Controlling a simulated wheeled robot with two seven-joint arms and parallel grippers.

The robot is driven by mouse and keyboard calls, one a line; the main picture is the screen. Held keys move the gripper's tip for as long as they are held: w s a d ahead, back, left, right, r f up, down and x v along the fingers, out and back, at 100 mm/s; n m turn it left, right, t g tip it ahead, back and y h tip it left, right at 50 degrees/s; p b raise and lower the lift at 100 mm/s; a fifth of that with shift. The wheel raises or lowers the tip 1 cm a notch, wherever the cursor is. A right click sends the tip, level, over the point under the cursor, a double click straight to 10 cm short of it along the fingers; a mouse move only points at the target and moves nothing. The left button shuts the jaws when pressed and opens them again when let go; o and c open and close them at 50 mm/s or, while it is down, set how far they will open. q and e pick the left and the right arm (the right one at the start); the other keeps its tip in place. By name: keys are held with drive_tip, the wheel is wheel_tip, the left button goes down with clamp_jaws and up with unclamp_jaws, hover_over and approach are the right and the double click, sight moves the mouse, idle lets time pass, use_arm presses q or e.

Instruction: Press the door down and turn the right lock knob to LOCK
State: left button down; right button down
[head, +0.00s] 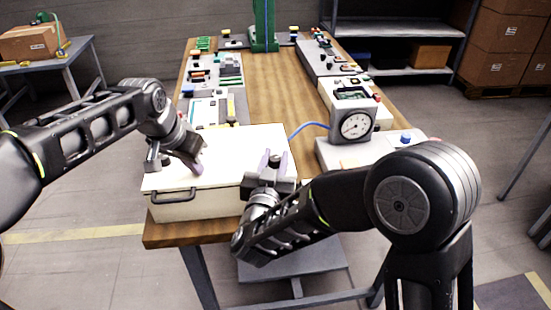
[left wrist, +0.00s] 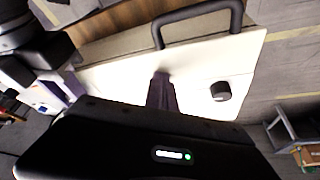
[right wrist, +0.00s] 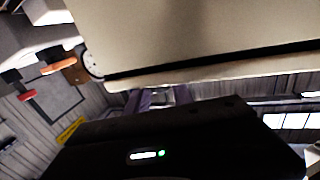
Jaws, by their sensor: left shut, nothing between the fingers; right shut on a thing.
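The white door (head: 225,147) lies as the top of a pale box at the table's front edge. My left gripper (head: 198,169) is shut and empty, its tips at the door's top left of the middle; they also show in the left wrist view (left wrist: 161,80). A dark left knob (left wrist: 220,91) stands clear of it. The knob's marking cannot be read. In the right wrist view the fingers (right wrist: 155,98) are partly hidden.
A black handle (head: 173,194) is on the box's front. A dial gauge (head: 355,125) with a blue cable stands to the right of the box. Several panels line both sides of the wooden table (head: 270,85), whose middle is clear behind the box.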

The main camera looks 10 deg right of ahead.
drive_tip(key=shift+r+h, duration=0.1)
drive_tip(key=shift+h, duration=0.2)
drive_tip(key=c, duration=1.1)
unclamp_jaws()
drive_tip(key=v, duration=1.2)
drive_tip(key=shift+m, duration=0.3)
